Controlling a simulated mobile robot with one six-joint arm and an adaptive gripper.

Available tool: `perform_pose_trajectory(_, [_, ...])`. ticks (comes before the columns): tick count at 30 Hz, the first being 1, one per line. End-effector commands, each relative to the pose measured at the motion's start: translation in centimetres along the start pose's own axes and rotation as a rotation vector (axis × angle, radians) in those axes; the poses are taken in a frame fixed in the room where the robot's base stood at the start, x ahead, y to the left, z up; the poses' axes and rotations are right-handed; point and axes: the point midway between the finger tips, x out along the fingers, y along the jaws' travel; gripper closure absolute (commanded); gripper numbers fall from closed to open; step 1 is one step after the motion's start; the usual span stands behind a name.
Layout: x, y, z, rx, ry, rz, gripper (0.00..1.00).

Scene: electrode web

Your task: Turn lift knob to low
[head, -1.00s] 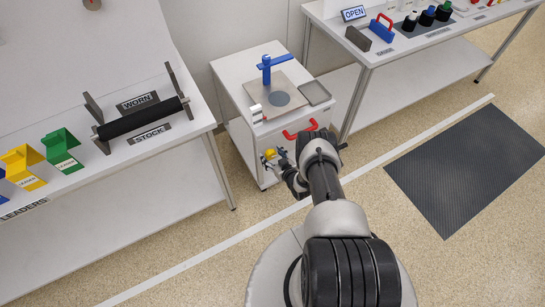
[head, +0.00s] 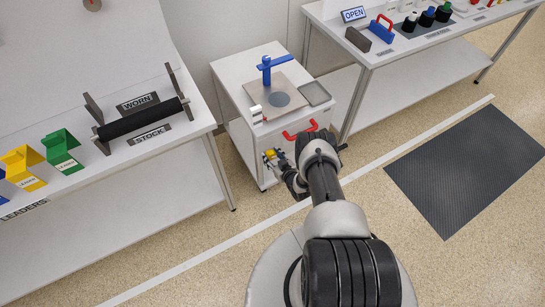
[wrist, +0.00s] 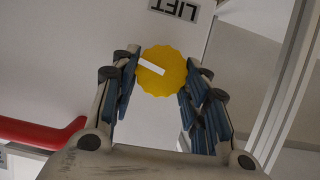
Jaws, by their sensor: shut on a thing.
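The lift knob (wrist: 162,71) is a yellow scalloped disc with a white pointer bar, on the pale face of the cabinet (head: 245,146). A LIFT label (wrist: 175,8) is at the top of the wrist view, upside down there. The bar slants from the knob's middle towards its upper left edge. My gripper (wrist: 160,82) has its blue-padded fingers on both sides of the knob, shut on it. In the head view my gripper (head: 271,156) is at the cabinet's front, with a little yellow showing. No low mark is readable.
A red handle (head: 300,131) is on the cabinet front, close beside my gripper; in the wrist view it is at the lower left. A blue post fixture (head: 266,70) and a grey tray (head: 316,93) are on the cabinet top. Benches stand on both sides.

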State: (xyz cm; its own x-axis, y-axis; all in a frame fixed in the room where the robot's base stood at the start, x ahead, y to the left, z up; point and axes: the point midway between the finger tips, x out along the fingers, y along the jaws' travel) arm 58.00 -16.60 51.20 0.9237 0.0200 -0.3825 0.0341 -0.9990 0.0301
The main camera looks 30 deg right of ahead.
Motion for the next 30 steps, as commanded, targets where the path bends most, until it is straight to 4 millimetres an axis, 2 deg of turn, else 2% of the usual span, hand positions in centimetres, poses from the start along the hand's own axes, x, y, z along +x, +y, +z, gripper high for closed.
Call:
perform_pose_trajectory(8, [0.0, -0.29, 0.05, -0.124, -0.001, 0.05, 0.82])
perform_pose_trajectory(30, [0.09, -0.9, 0.42, -0.693, -0.001, 0.286, 0.82])
